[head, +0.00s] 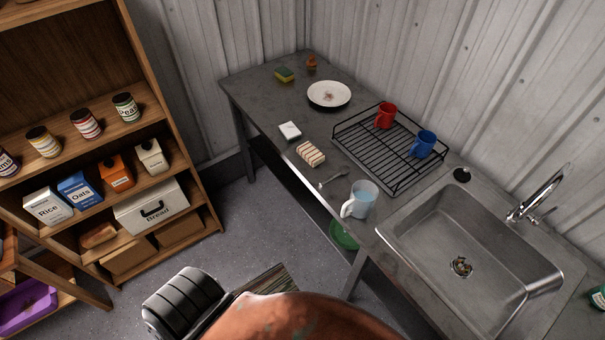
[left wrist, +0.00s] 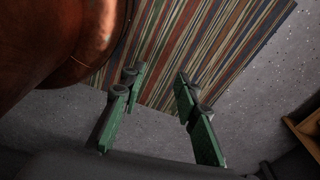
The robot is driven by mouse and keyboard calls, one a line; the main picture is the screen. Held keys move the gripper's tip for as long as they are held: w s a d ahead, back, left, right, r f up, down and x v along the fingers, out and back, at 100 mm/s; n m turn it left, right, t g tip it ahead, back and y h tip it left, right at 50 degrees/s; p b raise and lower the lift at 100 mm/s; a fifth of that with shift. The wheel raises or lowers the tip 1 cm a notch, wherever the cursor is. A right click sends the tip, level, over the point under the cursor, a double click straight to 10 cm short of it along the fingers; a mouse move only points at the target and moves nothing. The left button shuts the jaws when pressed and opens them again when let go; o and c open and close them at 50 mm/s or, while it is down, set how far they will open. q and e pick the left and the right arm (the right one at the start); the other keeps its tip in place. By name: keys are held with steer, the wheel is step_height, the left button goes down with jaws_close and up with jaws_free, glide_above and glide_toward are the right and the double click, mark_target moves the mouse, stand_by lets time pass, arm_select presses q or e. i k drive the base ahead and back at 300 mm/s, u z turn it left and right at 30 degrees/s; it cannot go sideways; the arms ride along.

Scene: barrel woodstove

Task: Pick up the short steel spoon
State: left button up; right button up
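A short steel spoon (head: 334,177) lies on the grey counter (head: 268,98) in the head view, close to the front edge. It lies between the striped cloth (head: 311,153) and a clear pitcher of blue liquid (head: 362,198). My left gripper (left wrist: 157,112) shows in the left wrist view with its two green-padded fingers apart and nothing between them. It points down over the floor and a striped rug (left wrist: 195,50), away from the counter. Neither gripper's fingers show in the head view, and my right gripper is not seen.
A black dish rack (head: 362,155) with a red mug (head: 385,114) and a blue mug (head: 424,144) stands behind the spoon. A steel sink (head: 430,225) is to the right. A wooden shelf (head: 140,77) with jars and boxes stands at left. Bare floor lies between shelf and counter.

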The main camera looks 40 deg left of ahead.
mark_target(343, 169)
steer(key=u, duration=0.95)
steer(key=i, duration=0.4)
